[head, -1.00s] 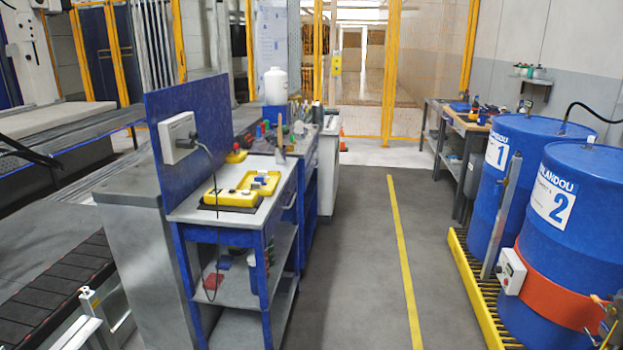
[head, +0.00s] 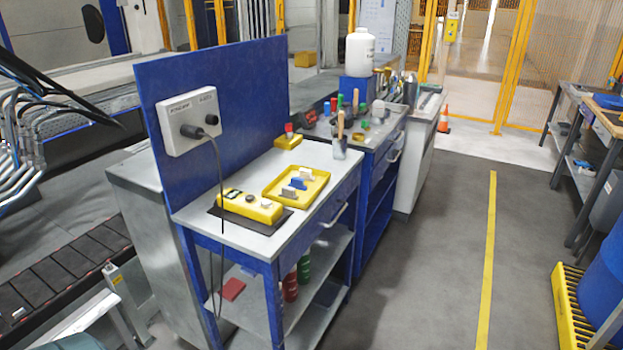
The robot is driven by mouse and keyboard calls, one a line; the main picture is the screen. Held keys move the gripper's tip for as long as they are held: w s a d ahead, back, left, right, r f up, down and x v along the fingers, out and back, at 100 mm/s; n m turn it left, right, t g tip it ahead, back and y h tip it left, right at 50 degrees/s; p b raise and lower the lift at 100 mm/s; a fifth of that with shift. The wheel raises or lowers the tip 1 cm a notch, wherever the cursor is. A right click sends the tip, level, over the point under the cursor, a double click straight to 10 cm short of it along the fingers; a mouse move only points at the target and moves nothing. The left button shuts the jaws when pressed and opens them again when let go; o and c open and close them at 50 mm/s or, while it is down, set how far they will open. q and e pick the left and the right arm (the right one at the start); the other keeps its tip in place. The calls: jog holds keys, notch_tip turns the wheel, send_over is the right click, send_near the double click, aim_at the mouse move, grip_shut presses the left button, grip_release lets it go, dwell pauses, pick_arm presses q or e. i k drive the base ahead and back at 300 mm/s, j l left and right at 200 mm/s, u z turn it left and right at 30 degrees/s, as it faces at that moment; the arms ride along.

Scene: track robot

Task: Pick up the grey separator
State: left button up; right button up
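A yellow tray (head: 319,178) lies on the top of the blue-framed workbench (head: 245,241). It holds a few small pieces: a pale grey or white one at the back (head: 305,173), a blue one (head: 298,183) in the middle and another pale one (head: 288,192) at the front. One of the pale pieces may be the grey separator, but they are too small to tell. Neither of my grippers is in view.
A yellow control box (head: 250,206) sits in front of the tray. A blue panel (head: 240,95) with a grey socket box (head: 190,122) and hanging cable stands behind. A yellow-red button box (head: 288,138) is near. The grey floor (head: 425,270) at right is clear.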

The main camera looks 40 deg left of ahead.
aim_at(287, 193)
jog(key=i+l+u, duration=0.15)
jog(key=i+u, duration=0.35)
jog(key=i+l+u, duration=0.35)
jog(key=i+u, duration=0.15)
jog(key=i+l+u, duration=0.3)
jog(key=u, duration=0.2)
jog(key=i+l+u, duration=0.25)
jog(key=l+u, duration=0.2)
jog(key=i+l+u, duration=0.15)
jog(key=l+u, duration=0.35)
jog(key=i+l+u, duration=0.1)
jog(key=l+u, duration=0.2)
jog(key=l, duration=0.25)
